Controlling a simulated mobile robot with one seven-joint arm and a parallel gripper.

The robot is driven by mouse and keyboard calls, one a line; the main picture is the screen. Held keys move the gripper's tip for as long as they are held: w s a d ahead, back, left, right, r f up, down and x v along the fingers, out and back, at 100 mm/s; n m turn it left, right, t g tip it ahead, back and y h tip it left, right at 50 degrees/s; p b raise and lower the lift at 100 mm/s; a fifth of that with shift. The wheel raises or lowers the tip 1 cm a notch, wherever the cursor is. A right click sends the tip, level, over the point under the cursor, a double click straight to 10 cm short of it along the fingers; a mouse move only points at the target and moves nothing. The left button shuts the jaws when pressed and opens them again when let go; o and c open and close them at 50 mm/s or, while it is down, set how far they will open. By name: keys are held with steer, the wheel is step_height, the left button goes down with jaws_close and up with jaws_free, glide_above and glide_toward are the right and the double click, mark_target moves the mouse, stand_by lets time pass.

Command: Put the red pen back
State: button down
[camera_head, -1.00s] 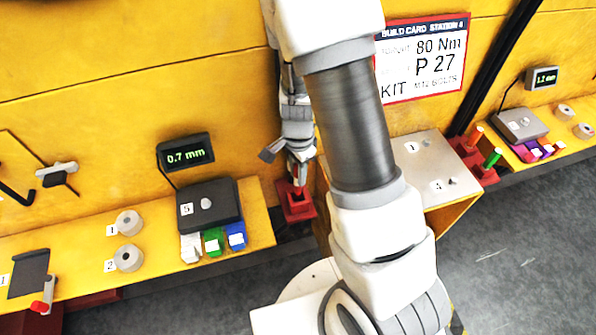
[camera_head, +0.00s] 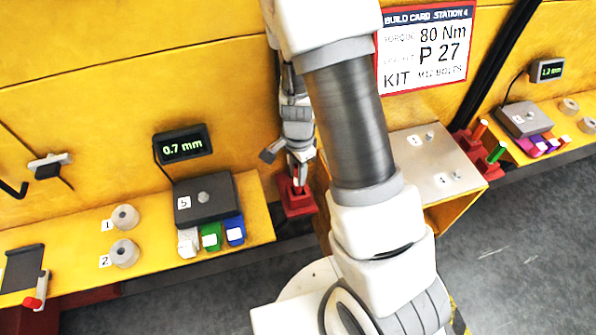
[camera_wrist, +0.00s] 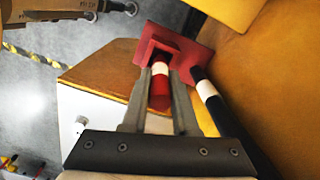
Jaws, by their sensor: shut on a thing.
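The red pen (camera_wrist: 159,94) is a red cylinder with a white band, seen in the wrist view between my gripper's fingers. My gripper (camera_head: 298,181) is shut on it and points down at the red holder (camera_head: 296,207), on the wall side between the two benches. The holder also shows in the wrist view (camera_wrist: 196,56), with a raised socket at the pen's far end. The pen's far end meets or enters this socket; how deep is hidden. In the head view the fingers cover most of the pen.
Red holders with an orange pen (camera_head: 480,130) and a green pen (camera_head: 496,153) stand right. A gauge box (camera_head: 206,200) sits on the left bench.

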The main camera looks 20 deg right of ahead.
steer(key=shift+f+b, duration=0.8)
steer(key=shift+f, duration=0.2)
steer(key=shift+f, duration=0.4)
stand_by(0.5)
steer(key=c, duration=0.6)
jaws_free()
steer(key=shift+r, duration=0.15)
step_height(320, 180, up, 24)
steer(key=p, duration=0.9)
steer(key=shift+r, duration=0.15)
